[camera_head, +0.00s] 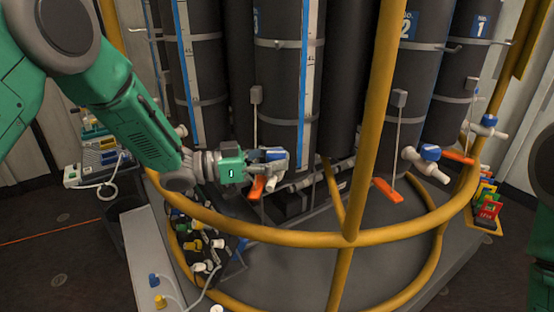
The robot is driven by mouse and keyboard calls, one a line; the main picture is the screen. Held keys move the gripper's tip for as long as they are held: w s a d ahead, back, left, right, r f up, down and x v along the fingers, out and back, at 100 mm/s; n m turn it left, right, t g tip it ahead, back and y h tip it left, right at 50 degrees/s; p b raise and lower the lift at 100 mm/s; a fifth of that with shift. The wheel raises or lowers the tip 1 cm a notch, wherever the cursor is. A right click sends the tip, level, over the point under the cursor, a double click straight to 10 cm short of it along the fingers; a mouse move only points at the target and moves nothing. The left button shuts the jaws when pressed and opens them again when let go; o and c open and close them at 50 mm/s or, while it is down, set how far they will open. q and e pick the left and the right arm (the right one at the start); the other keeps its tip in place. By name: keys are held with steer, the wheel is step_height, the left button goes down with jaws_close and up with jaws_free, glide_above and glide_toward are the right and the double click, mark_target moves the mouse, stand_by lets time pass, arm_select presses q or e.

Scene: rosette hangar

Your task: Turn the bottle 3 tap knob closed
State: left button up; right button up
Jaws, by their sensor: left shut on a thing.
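Bottle 3 (275,100) is a tall dark cylinder in the middle back, its blue number label partly cut off at the top. Its tap has a white body (270,181) and a blue knob (276,155), low on the bottle's front. My left gripper (268,157) reaches in from the left and is shut on the blue knob. The fingers hide part of the knob, and I cannot tell its exact angle. An orange lever (257,188) hangs just below the tap. My right gripper is not in view.
A yellow tubular rail (300,238) curves in front of the bottles, with a yellow upright (376,110) right of bottle 3. Bottle 2's blue tap knob (430,153) and bottle 1's (489,121) stand to the right. A dark tray of fittings (197,235) lies lower left.

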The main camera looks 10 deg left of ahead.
arm_select(q)
steer(key=shift+w+m+g+h, duration=0.1)
steer(key=shift+m+g+h, duration=0.5)
steer(key=shift+m+g, duration=0.8)
steer(key=shift+r+g, duration=0.15)
steer(key=shift+g, duration=0.45)
steer(key=o, duration=1.2)
steer(key=shift+a, duration=0.1)
steer(key=shift+a, duration=0.1)
steer(key=a, duration=0.4)
steer(key=s+a, duration=0.1)
steer(key=a, duration=0.3)
steer(key=s+a, duration=0.1)
steer(key=a, duration=0.2)
steer(key=shift+a+f, duration=0.2)
steer(key=shift+a, duration=0.2)
